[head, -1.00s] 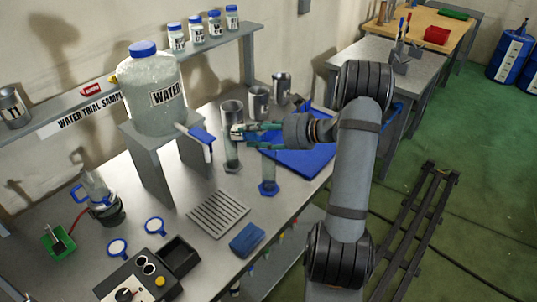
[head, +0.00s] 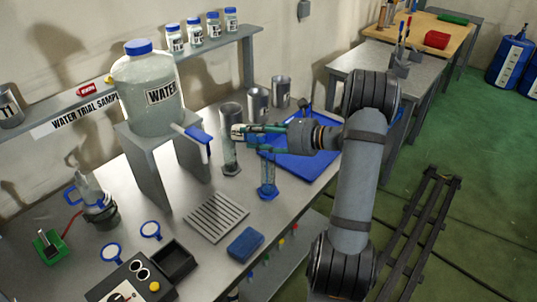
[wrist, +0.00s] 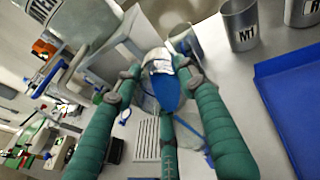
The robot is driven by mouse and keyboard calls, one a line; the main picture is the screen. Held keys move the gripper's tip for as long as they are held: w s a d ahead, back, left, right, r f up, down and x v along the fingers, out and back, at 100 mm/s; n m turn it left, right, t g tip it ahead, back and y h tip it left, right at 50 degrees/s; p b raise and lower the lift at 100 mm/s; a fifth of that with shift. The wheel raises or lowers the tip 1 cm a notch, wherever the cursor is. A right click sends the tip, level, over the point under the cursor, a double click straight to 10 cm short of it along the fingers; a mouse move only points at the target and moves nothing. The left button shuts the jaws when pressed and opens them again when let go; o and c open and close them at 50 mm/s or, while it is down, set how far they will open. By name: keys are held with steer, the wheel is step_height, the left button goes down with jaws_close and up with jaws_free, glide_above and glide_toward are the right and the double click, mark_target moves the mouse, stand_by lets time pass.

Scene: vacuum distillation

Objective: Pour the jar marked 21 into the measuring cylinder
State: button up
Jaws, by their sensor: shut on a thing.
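My gripper (head: 250,131) has green fingers closed around a small clear jar with a white label (head: 237,130). The jar lies tipped over, nearly level, with its number unreadable. In the wrist view, the jar (wrist: 160,63) is between the fingertips (wrist: 165,82), and a blue oval part of it faces the camera. The clear measuring cylinder with a blue foot (head: 268,190) stands upright on the bench, below the gripper and just right of the jar. Its upper part is close to the fingers, and I cannot tell its liquid level against the blue tray.
Metal beakers (head: 258,103) and a blue tray (head: 312,168) are behind. The large water jug (head: 147,95) is on a stand at left. A slotted grey plate (head: 216,217) and blue block (head: 245,242) lie in front.

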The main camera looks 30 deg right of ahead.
steer(key=shift+s+a+b, duration=0.15)
steer(key=shift+a+b, duration=0.05)
steer(key=shift+b, duration=0.1)
steer(key=shift+d+b, duration=0.3)
steer(key=shift+d, duration=0.05)
steer(key=shift+s+a+r+b, duration=0.1)
steer(key=shift+a+b, duration=0.15)
steer(key=shift+b, duration=0.1)
steer(key=shift+d+t+y, duration=0.25)
steer(key=shift+t+y, duration=0.05)
steer(key=shift+s+a+b, duration=0.1)
steer(key=shift+a+b, duration=0.1)
steer(key=shift+b, duration=0.3)
steer(key=shift+d+b, duration=0.25)
steer(key=shift+b, duration=0.05)
steer(key=shift+a+r, duration=0.1)
steer(key=shift+a, duration=0.15)
steer(key=shift+d+t+b, duration=0.3)
steer(key=shift+b, duration=0.3)
steer(key=shift+a+y+b, duration=0.2)
steer(key=shift+y+b, duration=0.1)
steer(key=shift+b, duration=0.05)
steer(key=shift+d, duration=0.1)
steer(key=shift+t+b, duration=0.3)
